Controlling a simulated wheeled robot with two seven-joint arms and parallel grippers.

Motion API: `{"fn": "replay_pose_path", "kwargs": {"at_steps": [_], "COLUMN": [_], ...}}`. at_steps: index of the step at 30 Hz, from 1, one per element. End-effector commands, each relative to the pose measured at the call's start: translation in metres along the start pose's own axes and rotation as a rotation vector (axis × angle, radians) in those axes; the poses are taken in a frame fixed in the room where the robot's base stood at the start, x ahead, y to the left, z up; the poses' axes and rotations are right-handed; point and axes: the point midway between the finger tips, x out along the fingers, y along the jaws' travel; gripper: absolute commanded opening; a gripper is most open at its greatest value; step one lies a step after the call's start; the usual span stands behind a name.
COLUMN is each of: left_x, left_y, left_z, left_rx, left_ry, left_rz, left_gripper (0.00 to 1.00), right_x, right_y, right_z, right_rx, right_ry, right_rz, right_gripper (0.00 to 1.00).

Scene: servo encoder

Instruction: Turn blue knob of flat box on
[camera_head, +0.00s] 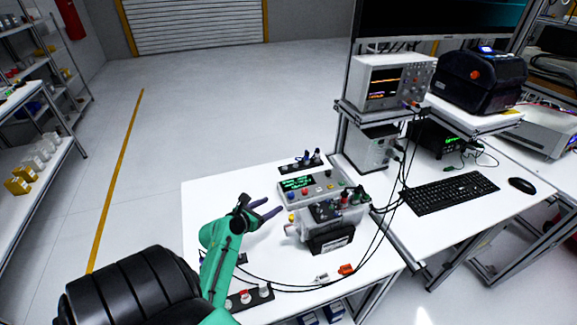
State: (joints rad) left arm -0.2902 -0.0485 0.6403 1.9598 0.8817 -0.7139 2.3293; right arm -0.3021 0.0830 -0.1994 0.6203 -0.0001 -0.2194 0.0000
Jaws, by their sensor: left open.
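The flat box (322,192) is a low grey case on the white table, with a green lit display and small coloured knobs on its top face. My right gripper is out of view.
A grey device with a black front (330,241) stands in front of the flat box. A black strip (302,164) with dark knobs lies behind it. Cables run across the front right. A black strip (249,297) with knobs lies at the front edge. The table's left part is clear.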

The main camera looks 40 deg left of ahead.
Motion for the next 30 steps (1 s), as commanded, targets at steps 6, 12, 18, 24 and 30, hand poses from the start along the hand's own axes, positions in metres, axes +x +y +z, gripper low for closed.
{"fn": "replay_pose_path", "kwargs": {"at_steps": [6, 12, 18, 24, 30], "left_x": [0.06, 0.095, 0.101, 0.1, 0.1], "left_y": [0.0, 0.0, 0.0, 0.0, 0.0], "left_z": [0.002, 0.0, 0.0, 0.0, 0.0], "left_rx": [0.004, 0.004, 0.004, 0.005, 0.005], "left_ry": [-0.001, 0.0, 0.0, 0.0, 0.0], "left_rz": [-0.001, 0.0, 0.001, 0.001, 0.0], "left_gripper": [0.61, 0.61, 0.61, 0.26, 0.0], "right_x": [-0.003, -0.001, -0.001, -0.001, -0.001], "right_y": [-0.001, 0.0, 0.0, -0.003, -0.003], "right_z": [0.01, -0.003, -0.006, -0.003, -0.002], "right_rx": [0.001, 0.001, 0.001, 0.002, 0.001], "right_ry": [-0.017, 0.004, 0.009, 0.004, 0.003], "right_rz": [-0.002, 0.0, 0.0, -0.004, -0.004], "right_gripper": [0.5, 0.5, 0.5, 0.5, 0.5]}}
